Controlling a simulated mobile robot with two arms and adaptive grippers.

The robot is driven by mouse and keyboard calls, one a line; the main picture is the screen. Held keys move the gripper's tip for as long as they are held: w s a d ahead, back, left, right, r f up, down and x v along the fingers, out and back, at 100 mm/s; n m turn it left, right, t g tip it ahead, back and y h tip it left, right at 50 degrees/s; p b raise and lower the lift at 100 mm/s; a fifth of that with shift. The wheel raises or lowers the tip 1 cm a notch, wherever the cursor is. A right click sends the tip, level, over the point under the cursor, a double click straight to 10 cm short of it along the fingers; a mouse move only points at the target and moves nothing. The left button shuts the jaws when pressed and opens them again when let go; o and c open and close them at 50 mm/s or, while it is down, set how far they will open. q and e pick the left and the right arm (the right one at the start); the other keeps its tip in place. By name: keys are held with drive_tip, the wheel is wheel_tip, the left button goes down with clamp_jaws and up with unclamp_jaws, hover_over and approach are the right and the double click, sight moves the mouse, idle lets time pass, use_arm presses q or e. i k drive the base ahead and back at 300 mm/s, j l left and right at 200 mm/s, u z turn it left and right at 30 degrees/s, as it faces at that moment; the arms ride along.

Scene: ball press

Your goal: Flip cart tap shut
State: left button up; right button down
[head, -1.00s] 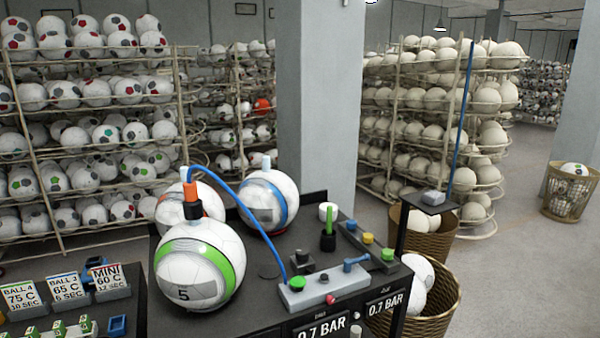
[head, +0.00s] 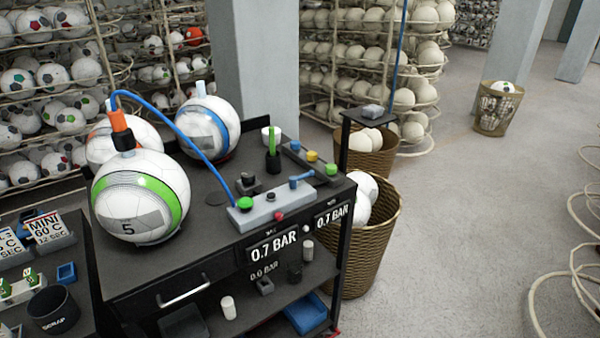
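The black cart (head: 200,262) stands at centre left. On its top is a grey valve block (head: 272,208) with a green knob (head: 244,203), a red button on its front and a blue tap lever (head: 300,180) at its right end. The lever lies roughly sideways; I cannot tell whether that is open or shut. A blue hose (head: 175,120) runs from the block to an orange and black fitting (head: 121,130) on top of the green-banded ball (head: 140,195). Neither of my grippers is in view.
A blue-banded ball (head: 207,128) and an orange-marked ball stand behind. A "0.7 BAR" display (head: 273,247) is on the cart front. A wicker basket (head: 375,245) stands right of the cart. Open floor (head: 470,240) lies further right, with pale wire hoops at the edge.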

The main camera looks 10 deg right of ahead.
sight(292, 179)
drive_tip(key=z, duration=1.55)
drive_tip(key=k+l, duration=0.1)
drive_tip(key=k, duration=0.6)
